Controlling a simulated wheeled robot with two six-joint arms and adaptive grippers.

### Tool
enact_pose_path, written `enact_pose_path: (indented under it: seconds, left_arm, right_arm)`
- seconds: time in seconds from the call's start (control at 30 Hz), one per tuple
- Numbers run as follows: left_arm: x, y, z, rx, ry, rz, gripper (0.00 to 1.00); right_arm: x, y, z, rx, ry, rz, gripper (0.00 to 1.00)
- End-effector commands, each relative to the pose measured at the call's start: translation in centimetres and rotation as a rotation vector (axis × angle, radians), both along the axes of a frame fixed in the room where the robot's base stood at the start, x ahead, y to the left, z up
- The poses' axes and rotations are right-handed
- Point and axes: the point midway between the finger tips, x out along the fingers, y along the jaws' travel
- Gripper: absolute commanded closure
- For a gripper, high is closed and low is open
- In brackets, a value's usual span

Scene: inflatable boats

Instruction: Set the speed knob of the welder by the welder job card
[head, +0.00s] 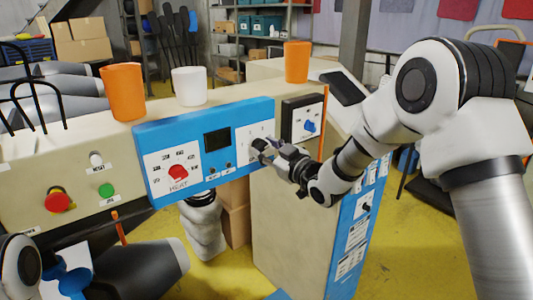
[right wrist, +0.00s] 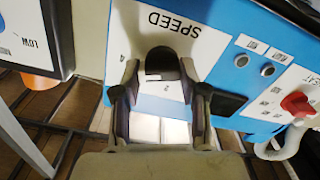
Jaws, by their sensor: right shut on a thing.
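The knob's pointer and most scale marks are hidden or too small to read. The red HEAT knob (head: 178,172) is at the panel's left. I cannot pick out the job card for certain. My left gripper is not in view.
Two orange cups (head: 123,92) (head: 297,62) and a white cup (head: 189,87) stand on the bench behind the panel. A dark-framed box with a blue knob (head: 310,126) is close right of my right gripper. A red button (head: 58,200) and green button (head: 107,190) are at left.

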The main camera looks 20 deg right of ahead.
Motion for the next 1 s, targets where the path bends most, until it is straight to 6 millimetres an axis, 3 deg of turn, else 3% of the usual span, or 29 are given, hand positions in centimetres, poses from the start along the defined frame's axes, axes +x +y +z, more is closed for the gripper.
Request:
enact_pose_path:
  seconds: [0.73, 0.77, 0.8, 0.83, 1.0]
  left_arm:
    - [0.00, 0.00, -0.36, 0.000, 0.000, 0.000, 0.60]
    - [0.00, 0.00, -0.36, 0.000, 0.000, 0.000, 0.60]
    - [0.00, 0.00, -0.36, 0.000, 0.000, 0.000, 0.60]
    - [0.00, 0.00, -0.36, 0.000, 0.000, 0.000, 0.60]
    - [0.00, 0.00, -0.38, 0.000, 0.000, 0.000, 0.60]
  right_arm:
    - [0.12, -0.10, 0.59, 0.103, 0.024, -0.001, 0.92]
    - [0.12, -0.10, 0.61, 0.103, 0.024, -0.001, 0.51]
    - [0.12, -0.10, 0.58, 0.103, 0.025, -0.001, 0.36]
    - [0.11, -0.10, 0.55, 0.102, 0.025, -0.002, 0.32]
    - [0.08, -0.08, 0.35, 0.101, 0.029, -0.001, 0.32]
